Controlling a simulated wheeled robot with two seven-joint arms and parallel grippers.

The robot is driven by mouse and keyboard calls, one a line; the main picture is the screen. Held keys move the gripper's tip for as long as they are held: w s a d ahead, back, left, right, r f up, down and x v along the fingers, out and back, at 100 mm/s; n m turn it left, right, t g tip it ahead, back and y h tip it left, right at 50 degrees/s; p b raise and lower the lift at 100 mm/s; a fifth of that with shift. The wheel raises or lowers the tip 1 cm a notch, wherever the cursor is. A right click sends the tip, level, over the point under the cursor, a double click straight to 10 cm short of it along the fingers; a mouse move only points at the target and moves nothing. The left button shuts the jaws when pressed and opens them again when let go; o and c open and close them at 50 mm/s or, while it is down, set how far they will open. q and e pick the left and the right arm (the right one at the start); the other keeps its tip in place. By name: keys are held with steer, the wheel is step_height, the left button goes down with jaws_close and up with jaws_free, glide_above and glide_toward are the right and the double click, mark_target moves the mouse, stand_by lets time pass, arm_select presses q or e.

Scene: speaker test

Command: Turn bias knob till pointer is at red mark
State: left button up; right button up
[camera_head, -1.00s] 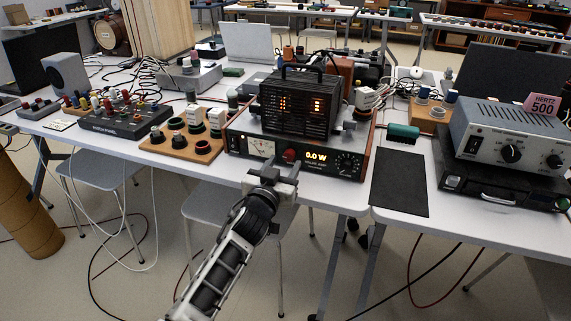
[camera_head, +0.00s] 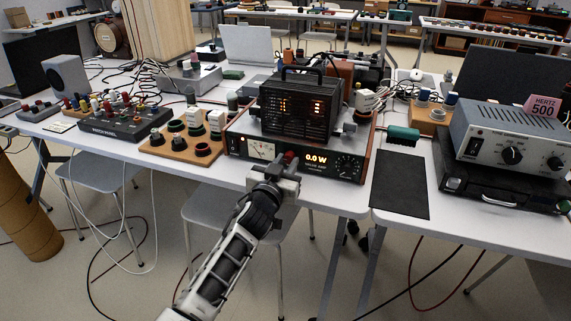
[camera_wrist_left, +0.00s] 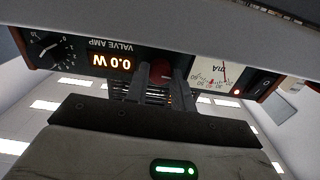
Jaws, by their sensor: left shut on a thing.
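The valve amp (camera_head: 330,171) stands at the front edge of the middle table. Its front carries a white needle meter (camera_head: 261,150), a red knob (camera_head: 289,155), a lit "0.0 W" display and a black dial knob (camera_head: 348,163). My left gripper (camera_head: 284,166) is at the red knob, shut on it. The left wrist view shows the panel upside down, with the red knob (camera_wrist_left: 159,73) between the display (camera_wrist_left: 111,61) and the meter (camera_wrist_left: 211,74). My right gripper is out of view.
A wooden board with black and green pieces (camera_head: 180,147) lies left of the amp. A grey unit (camera_head: 510,140) stands at far right. A chair (camera_head: 213,207) is below the table.

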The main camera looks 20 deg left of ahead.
arm_select(q)
steer(key=m, duration=0.4)
steer(key=shift+m, duration=0.4)
steer(key=m, duration=0.5)
steer(key=shift+m, duration=0.3)
steer(key=m, duration=0.9)
steer(key=shift+m, duration=0.3)
steer(key=o, duration=1)
